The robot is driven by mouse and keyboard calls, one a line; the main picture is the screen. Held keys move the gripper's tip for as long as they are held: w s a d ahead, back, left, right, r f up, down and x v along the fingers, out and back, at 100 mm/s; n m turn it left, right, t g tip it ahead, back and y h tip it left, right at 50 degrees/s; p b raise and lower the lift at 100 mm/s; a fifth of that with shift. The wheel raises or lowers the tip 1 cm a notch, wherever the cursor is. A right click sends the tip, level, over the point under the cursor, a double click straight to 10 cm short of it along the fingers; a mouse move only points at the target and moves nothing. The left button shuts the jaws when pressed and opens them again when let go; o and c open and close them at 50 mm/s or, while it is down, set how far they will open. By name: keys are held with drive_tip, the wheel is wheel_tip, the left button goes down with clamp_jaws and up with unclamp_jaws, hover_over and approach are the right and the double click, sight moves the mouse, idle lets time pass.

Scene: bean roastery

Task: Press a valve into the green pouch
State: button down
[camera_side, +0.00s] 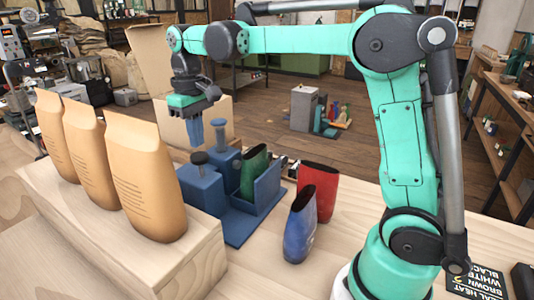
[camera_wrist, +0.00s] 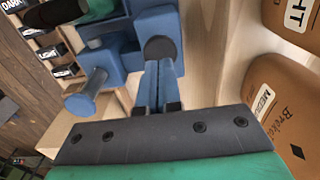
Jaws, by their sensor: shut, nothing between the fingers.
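The green pouch (camera_side: 254,172) stands upright in a blue fixture (camera_side: 268,190) on the table; a green part of it (camera_wrist: 97,10) shows at the top of the wrist view. The fixture has a post with a dark round knob (camera_side: 199,158) and a blue-capped post (camera_side: 218,133), which also shows in the wrist view (camera_wrist: 80,105). My gripper (camera_side: 195,143) is shut and empty, pointing down above the dark knob. In the wrist view its blue fingers (camera_wrist: 160,70) lie together in front of that knob (camera_wrist: 160,48). I cannot make out a loose valve.
Several tan coffee bags (camera_side: 148,185) stand on a raised wooden block (camera_side: 110,250) left of the fixture. A red pouch (camera_side: 318,190) and a blue pouch (camera_side: 299,228) stand on the table to its right. The front table area is clear.

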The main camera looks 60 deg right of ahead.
sight(199, 155)
drive_tip(key=shift+f, duration=0.1)
drive_tip(key=shift+f, duration=2)
drive_tip(key=shift+r, duration=3)
